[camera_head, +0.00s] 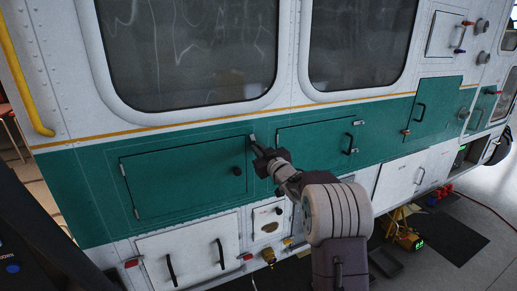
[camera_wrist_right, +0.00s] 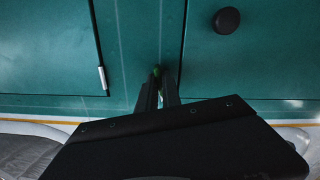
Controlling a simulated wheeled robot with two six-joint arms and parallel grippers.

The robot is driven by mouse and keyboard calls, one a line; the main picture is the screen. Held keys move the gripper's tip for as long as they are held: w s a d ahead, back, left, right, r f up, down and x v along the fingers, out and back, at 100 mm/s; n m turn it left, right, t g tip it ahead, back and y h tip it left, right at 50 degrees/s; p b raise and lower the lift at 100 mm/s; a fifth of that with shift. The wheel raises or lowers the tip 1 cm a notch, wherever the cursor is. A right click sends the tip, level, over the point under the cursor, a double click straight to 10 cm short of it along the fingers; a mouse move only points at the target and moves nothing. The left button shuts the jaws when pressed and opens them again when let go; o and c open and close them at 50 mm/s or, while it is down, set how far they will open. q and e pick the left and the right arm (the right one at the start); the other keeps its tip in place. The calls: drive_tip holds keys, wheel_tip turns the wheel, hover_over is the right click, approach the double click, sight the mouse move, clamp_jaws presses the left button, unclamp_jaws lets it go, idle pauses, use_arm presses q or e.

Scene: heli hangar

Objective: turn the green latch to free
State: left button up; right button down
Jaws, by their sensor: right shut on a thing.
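My right gripper (camera_head: 254,143) reaches the green side panel of the vehicle, in the strip between two green hatches near the orange stripe. In the right wrist view its two dark fingers (camera_wrist_right: 159,88) are close together, shut on the green latch (camera_wrist_right: 157,70). Only a small bit of the latch shows at the fingertips; the fingers hide the rest, so I cannot tell how it is turned. The left hatch (camera_head: 180,181) has a round black knob (camera_head: 236,171), which also shows in the right wrist view (camera_wrist_right: 227,20). My left gripper is not in view.
The right hatch (camera_head: 312,145) has a black handle (camera_head: 347,144). White lower doors (camera_head: 190,248) with black handles are below. Large windows (camera_head: 190,50) are above. A yellow rail (camera_head: 27,80) is at the left. A yellow-and-black item (camera_head: 405,238) stands on the floor at the right.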

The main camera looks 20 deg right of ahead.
drive_tip(key=shift+m+p, duration=0.3)
drive_tip(key=shift+m, duration=1.2)
drive_tip(key=c, duration=1.5)
unclamp_jaws()
drive_tip(key=s+b, duration=0.3)
drive_tip(key=s, duration=0.6)
drive_tip(key=shift+b, duration=0.35)
drive_tip(key=shift+w, duration=0.1)
